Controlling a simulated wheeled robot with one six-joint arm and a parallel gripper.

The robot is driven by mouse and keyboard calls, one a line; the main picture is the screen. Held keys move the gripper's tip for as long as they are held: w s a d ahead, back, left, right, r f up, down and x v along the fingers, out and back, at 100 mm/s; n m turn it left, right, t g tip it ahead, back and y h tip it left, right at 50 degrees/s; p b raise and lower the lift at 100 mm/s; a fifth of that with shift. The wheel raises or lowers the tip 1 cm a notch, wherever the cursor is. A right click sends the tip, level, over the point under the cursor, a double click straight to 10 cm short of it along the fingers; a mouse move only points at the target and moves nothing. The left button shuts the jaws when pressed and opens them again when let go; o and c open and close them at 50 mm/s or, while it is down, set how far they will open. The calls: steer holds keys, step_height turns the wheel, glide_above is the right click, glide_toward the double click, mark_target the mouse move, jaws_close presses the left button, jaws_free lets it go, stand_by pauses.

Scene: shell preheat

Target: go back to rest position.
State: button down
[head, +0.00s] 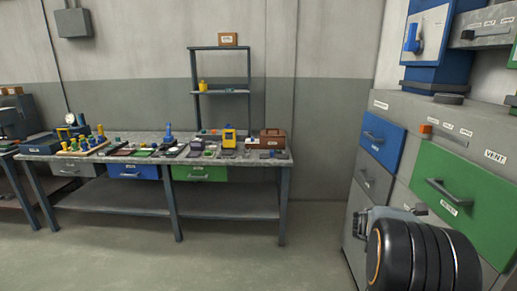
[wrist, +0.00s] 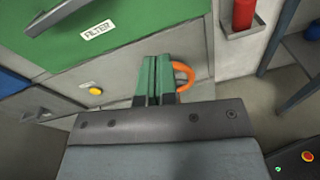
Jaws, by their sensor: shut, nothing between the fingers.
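My gripper (wrist: 158,80) shows in the wrist view with its two green fingers together and nothing between them. It points at the grey front of a cabinet (wrist: 55,70), below a green drawer (wrist: 130,28). An orange ring-shaped handle (wrist: 184,75) shows just right of the fingers, partly hidden behind them. I cannot tell whether the fingers touch the cabinet. In the head view my dark arm is at the lower right, in front of the cabinet (head: 400,115), and the fingertips are not clear there.
A workbench (head: 225,163) with several tools stands along the back wall. The floor (head: 230,260) before it is clear. The cabinet's green drawer (head: 455,195) and blue drawer (head: 381,140) look closed. A red cylinder (wrist: 243,14) sits on a small wall bracket.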

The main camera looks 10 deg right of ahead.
steer(key=s+a+f+m+t+y+p, duration=0.1)
steer(key=s+a+f+m+y, duration=0.1)
steer(key=a+f+m+y, duration=0.45)
steer(key=s+a+f+m+t+y+p, duration=0.1)
steer(key=s+a+m+y+p, duration=0.2)
steer(key=a, duration=0.6)
steer(key=a+r+m+t+y+p, duration=0.1)
steer(key=a+r+t+y, duration=0.2)
steer(key=a, duration=0.8)
steer(key=a+r+m+t+y+p, duration=0.2)
steer(key=a+r, duration=0.4)
steer(key=a, duration=0.6)
steer(key=shift+a+t+y+p, duration=0.3)
steer(key=shift+t+y, duration=0.1)
steer(key=shift+y, duration=0.45)
steer(key=shift+d, duration=0.2)
